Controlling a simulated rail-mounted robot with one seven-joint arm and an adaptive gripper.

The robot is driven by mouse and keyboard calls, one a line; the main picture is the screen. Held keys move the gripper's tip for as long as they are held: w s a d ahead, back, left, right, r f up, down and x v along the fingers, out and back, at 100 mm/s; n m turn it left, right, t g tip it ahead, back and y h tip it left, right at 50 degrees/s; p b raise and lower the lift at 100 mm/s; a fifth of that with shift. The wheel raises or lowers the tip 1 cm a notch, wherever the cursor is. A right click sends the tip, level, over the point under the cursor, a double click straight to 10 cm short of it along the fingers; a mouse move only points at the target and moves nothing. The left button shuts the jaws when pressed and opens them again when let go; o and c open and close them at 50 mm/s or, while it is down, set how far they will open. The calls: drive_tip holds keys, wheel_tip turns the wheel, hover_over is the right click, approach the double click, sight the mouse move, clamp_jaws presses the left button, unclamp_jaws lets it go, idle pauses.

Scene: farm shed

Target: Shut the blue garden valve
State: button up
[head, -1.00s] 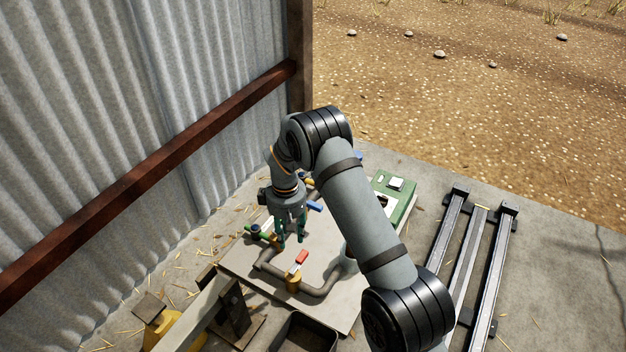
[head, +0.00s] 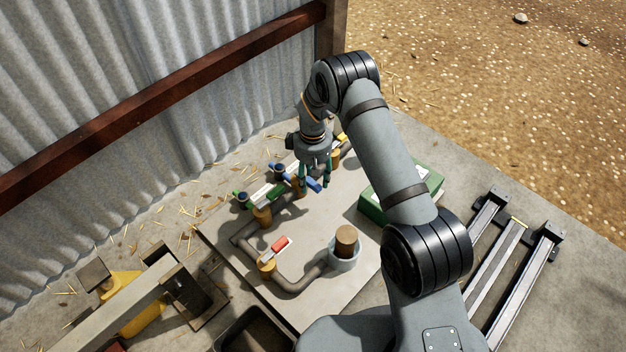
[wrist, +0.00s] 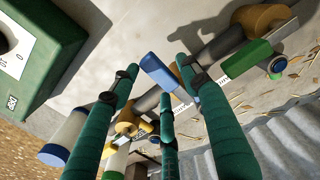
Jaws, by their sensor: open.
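The blue garden valve handle (head: 314,184) is a short blue lever on a pipe above the grey board, just under my gripper (head: 316,180). In the wrist view the blue lever (wrist: 158,72) lies between and just beyond the teal fingertips (wrist: 158,78). My gripper points down, its fingers spread apart and holding nothing. I cannot tell whether a finger touches the lever. The valve's body is partly hidden behind the fingers.
A green-handled valve (head: 276,193) stands left of the blue one, and a red-handled valve (head: 279,242) nearer. A grey cup (head: 345,258) with a brown top stands on the board (head: 320,295). A green box (head: 372,208) is at right. The corrugated wall (head: 190,100) rises behind.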

drive_tip(key=shift+d, duration=0.1)
drive_tip(key=c, duration=1.2)
clamp_jaws()
